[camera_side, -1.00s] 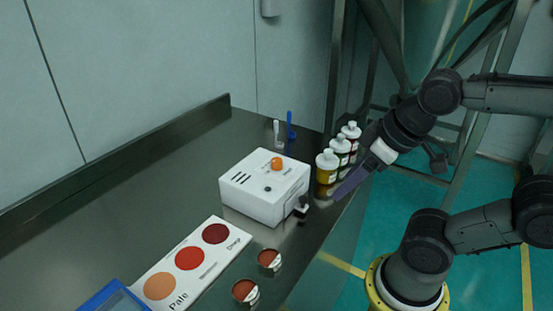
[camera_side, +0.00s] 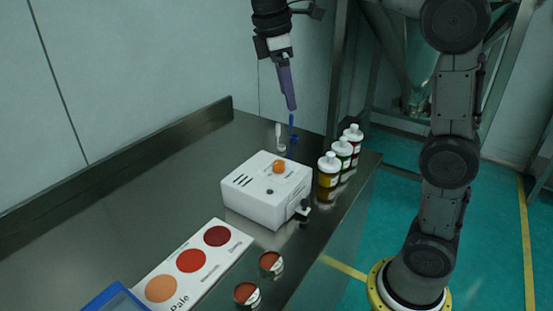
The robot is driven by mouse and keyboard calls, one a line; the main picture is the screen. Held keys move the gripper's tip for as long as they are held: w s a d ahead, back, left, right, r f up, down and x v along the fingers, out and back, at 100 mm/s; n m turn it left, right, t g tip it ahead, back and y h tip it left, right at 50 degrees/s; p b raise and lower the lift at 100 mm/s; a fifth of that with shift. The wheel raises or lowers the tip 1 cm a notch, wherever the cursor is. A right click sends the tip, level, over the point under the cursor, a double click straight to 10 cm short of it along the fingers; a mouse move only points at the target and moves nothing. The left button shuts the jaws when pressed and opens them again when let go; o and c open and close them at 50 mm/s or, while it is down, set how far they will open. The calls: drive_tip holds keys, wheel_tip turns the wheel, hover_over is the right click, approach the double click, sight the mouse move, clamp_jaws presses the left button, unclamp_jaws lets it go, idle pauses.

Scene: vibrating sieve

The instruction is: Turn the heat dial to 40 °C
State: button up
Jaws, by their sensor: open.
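The heat dial appears to be the orange knob (camera_side: 279,167) on top of a white box (camera_side: 262,205) on the dark metal bench. Its scale marks are too small to read. A small dark button or knob (camera_side: 270,191) sits in front of it on the same top face. My gripper (camera_side: 290,104) points downward above and behind the box, well apart from the orange knob. It is open, though its purple fingers overlap from this side. No object shows between the fingers.
Several bottles with white caps (camera_side: 329,170) stand right of the box. A colour card (camera_side: 235,242), two small red-brown pots (camera_side: 271,262) and a blue tray (camera_side: 115,298) lie in front. The bench's left side is clear.

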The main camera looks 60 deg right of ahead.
drive_tip(key=g, duration=0.2)
hover_over(278, 162)
drive_tip(key=w+a, duration=0.2)
drive_tip(key=a, duration=0.2)
wheel_tip(278, 162, down, 5)
wheel_tip(278, 162, down, 4)
drive_tip(key=w+r, duration=0.1)
drive_tip(key=w, duration=0.1)
drive_tip(key=x, duration=1.4)
drive_tip(key=shift+s+d, duration=0.1)
drive_tip(key=shift+s, duration=0.15)
clamp_jaws()
